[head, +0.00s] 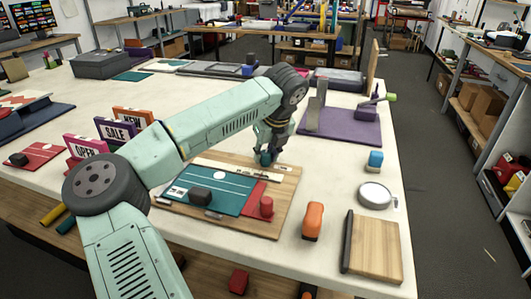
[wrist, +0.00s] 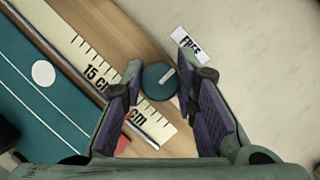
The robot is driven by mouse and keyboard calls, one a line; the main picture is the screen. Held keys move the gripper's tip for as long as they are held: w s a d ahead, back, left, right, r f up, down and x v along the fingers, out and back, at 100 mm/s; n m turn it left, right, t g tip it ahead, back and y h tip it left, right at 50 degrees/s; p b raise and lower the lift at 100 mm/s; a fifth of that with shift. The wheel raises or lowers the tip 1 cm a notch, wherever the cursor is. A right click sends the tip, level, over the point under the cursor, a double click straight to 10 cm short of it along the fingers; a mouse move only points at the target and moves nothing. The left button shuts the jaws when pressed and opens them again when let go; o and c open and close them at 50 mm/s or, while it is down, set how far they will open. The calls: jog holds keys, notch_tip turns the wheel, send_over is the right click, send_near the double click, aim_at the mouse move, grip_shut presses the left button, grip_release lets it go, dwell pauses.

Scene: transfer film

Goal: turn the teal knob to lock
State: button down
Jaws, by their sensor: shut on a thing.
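The teal knob (wrist: 157,84) is a round disc with a short white pointer line, set on a wooden board (wrist: 130,30). The line points to the upper right in the wrist view, roughly toward a white FREE label (wrist: 190,43). No lock label can be read in either view. My gripper (wrist: 160,72) points down over the knob, with one finger on each side, shut on it. In the head view my gripper (head: 268,151) is low over the back of the board, and the knob (head: 265,159) shows partly between the fingers.
A ruler (wrist: 92,68) runs along the board beside a teal panel (wrist: 28,85). An orange object (head: 312,221) and a purple-based fixture (head: 345,125) are to the right.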

jog(key=shift+f, duration=0.1)
jog(key=m+b, duration=0.1)
jog(key=b, duration=0.1)
jog(key=shift+f+m+h+b, duration=0.15)
jog(key=shift+m+h+b, duration=0.15)
jog(key=shift+m+b, duration=0.1)
jog(key=shift+m+t+h+b, duration=0.3)
jog(key=shift+m+b, duration=0.45)
jog(key=shift+m, duration=0.15)
jog(key=m+h+b, duration=0.1)
jog(key=m, duration=0.1)
jog(key=m+h, duration=0.1)
jog(key=m, duration=0.1)
jog(key=shift+r+m+b, duration=0.2)
jog(key=shift+m+b, duration=0.1)
jog(key=shift+b, duration=0.1)
jog(key=m, duration=0.2)
jog(key=m+g+h, duration=0.1)
jog(key=m, duration=0.1)
jog(key=shift+r+h+p, duration=0.15)
jog(key=shift+h+p, duration=0.15)
jog(key=shift+p, duration=0.1)
jog(key=m+g+h+p, duration=0.1)
jog(key=m+p, duration=0.1)
jog(key=m, duration=0.3)
jog(key=shift+m, duration=0.4)
jog(key=shift+g, duration=0.3)
jog(key=c, duration=1.3)
grip_release()
